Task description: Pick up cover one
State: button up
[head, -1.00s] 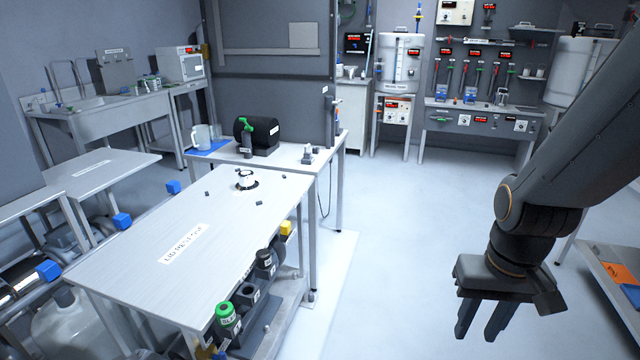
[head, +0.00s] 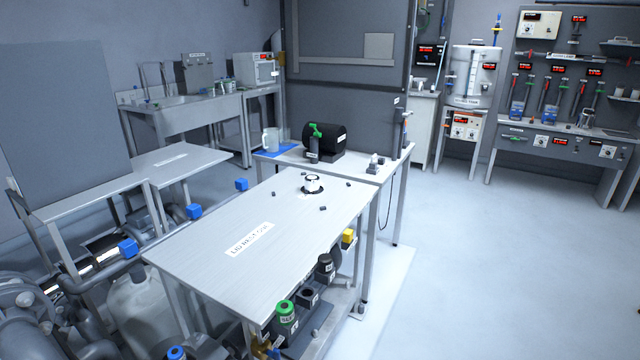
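A small round white-and-black piece (head: 313,183) sits on the near metal table (head: 205,272), towards its far end. It could be cover one, but I read no name on it. A label on the table top (head: 250,239) seems to read "LID REST ONE". Several small dark bits lie around the piece, one of them to its right (head: 348,184). My gripper is not in view, so I cannot see its fingers or whether they hold anything.
Under the table's right side are a green-capped container (head: 285,313), dark fittings and a yellow block (head: 348,236). Behind stands a bench with a black drum (head: 325,138) and a clear jug (head: 270,140). Pipes with blue handles run at the left. The floor at right (head: 470,260) is clear.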

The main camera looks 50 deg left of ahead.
aim_at(311, 187)
jog(key=u, duration=0.15)
jog(key=i, duration=1.7)
jog(key=u, duration=0.8)
jog(key=i, duration=1.05)
jog(key=u, duration=1.95)
jog(key=i, duration=1.1)
jog(key=u, duration=0.3)
